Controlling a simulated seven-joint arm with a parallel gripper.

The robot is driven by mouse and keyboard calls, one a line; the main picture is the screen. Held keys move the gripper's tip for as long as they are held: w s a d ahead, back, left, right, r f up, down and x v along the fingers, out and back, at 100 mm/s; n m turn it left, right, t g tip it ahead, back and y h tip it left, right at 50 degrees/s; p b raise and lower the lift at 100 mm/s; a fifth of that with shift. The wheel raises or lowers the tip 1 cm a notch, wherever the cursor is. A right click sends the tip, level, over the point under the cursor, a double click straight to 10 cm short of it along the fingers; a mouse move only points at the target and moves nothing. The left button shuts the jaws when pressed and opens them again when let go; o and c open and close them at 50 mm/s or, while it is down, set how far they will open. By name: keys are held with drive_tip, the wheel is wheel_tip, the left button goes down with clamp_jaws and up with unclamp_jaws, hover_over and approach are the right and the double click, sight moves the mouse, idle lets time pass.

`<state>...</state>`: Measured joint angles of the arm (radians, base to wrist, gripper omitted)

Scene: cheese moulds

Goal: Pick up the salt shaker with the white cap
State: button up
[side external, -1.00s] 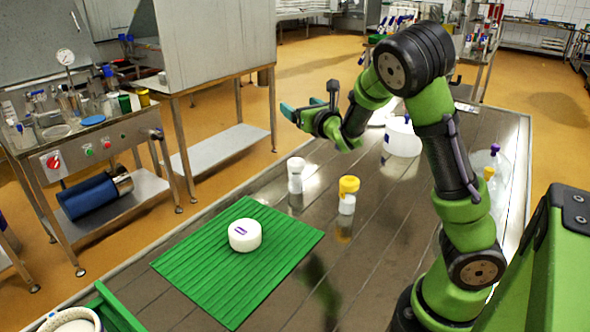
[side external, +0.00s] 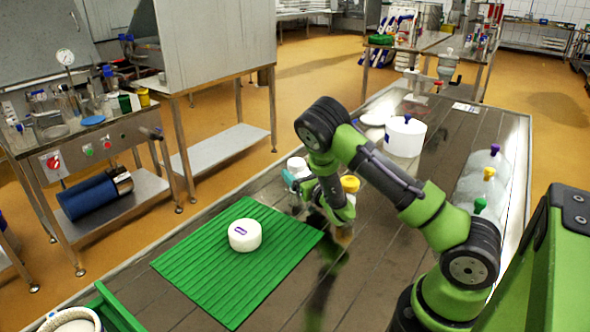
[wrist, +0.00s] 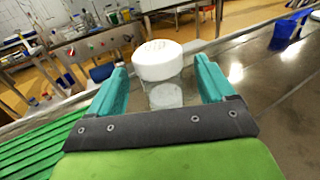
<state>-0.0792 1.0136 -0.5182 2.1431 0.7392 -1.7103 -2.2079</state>
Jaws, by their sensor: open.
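The white-capped salt shaker (wrist: 158,62) stands upright on the metal table. In the wrist view it sits between my two teal fingers, with a visible gap to the right finger. In the side view its white cap (side external: 296,163) shows, and its lower body is mostly hidden by my gripper. My gripper (side external: 298,184) is low over the table at the shaker, open, with fingers spread on either side of it. A yellow-capped shaker (side external: 350,184) stands just to the right, partly hidden behind my wrist.
A green ribbed mat (side external: 205,285) with a white cheese (side external: 244,235) lies in front. The table's left edge is close to the shaker.

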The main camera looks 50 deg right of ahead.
sight(298, 177)
wheel_tip(298, 177, down, 3)
drive_tip(key=shift+w+d+f, duration=0.1)
drive_tip(key=shift+w+d, duration=0.05)
drive_tip(key=shift+w+d+r, duration=0.2)
drive_tip(key=shift+w+d, duration=0.05)
drive_tip(key=shift+w, duration=0.45)
drive_tip(key=shift+w+d, duration=0.25)
drive_tip(key=shift+w, duration=0.25)
drive_tip(key=c, duration=1.1)
